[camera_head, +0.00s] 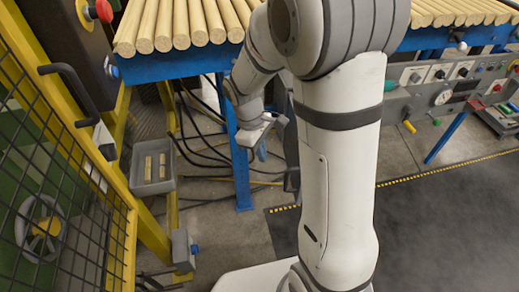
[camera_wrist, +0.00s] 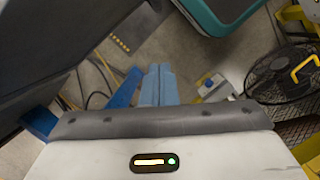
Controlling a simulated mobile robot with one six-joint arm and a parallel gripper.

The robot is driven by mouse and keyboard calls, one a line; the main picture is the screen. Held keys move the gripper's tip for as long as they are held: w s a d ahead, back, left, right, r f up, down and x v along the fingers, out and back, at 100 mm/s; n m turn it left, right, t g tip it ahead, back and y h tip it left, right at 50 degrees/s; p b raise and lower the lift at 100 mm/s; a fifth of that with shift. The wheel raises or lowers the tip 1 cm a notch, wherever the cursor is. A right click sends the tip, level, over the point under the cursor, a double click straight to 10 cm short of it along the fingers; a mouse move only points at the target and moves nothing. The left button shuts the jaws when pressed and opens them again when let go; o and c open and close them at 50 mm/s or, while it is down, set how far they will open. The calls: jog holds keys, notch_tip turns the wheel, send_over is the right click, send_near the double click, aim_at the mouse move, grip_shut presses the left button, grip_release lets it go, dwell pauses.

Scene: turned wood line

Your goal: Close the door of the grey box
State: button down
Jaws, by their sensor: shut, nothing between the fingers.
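My gripper (camera_head: 262,152) hangs below the table's front edge, left of my arm's thick upper part in the head view. In the wrist view its two light-blue fingers (camera_wrist: 158,84) lie together, shut with nothing between them. A small grey box (camera_head: 183,250) with a blue knob is low at the yellow post, left of and below my gripper. I cannot make out a door on it. A grey open-topped bin (camera_head: 168,185) with two wooden pieces hangs above it. The gripper is apart from both.
A blue table (camera_head: 180,65) carries a row of wooden rods. A yellow-framed mesh guard (camera_head: 130,235) stands left, with a black handle (camera_head: 70,92). Loose black cables (camera_head: 205,150) lie under the table. The wrist view shows a black fan (camera_wrist: 285,75) and a teal-edged object (camera_wrist: 222,25).

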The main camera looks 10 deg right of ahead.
jog(key=s+d+f+b, duration=0.1)
jog(key=s+d+f, duration=0.2)
jog(key=d+f, duration=0.1)
jog(key=shift+x, duration=0.9)
jog(key=shift+s+a, duration=0.1)
